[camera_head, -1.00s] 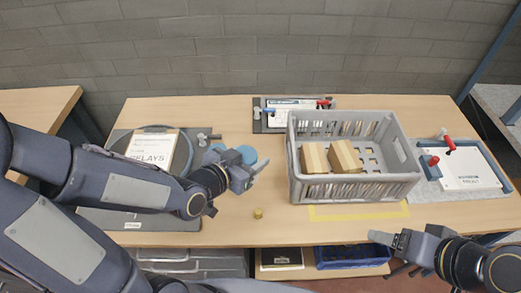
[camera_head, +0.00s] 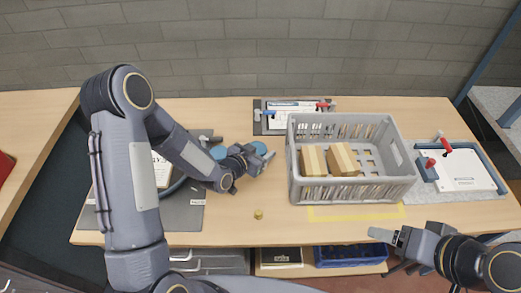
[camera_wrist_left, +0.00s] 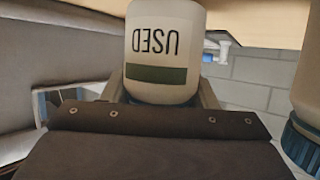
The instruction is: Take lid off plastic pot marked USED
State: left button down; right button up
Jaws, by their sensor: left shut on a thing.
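The pot marked USED (camera_wrist_left: 160,50) is a white plastic pot with a dark green band, upside down in the left wrist view. My left gripper (camera_head: 262,157) is at the pots on the table, left of the grey crate. In the left wrist view its fingers stand on both sides of the pot's lid end, shut on the lid, which the gripper body hides. A second pot with a blue lid (camera_wrist_left: 303,140) stands beside it, partly cut off. In the head view a blue lid (camera_head: 218,152) shows behind my left wrist. My right gripper (camera_head: 388,235) is over the table's front right, apart from the pots.
The grey crate (camera_head: 300,190) holds cardboard boxes (camera_head: 343,158) close to the right of my left gripper. A small yellow piece (camera_head: 259,214) lies near the front edge.

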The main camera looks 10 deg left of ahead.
pick_arm(q)
jog(key=shift+f, duration=0.35)
jog(key=shift+f+b, duration=0.25)
jog(key=shift+b, duration=0.05)
jog(key=c, duration=0.6)
grip_release()
jog(key=shift+r, duration=0.1)
jog(key=shift+o, duration=0.2)
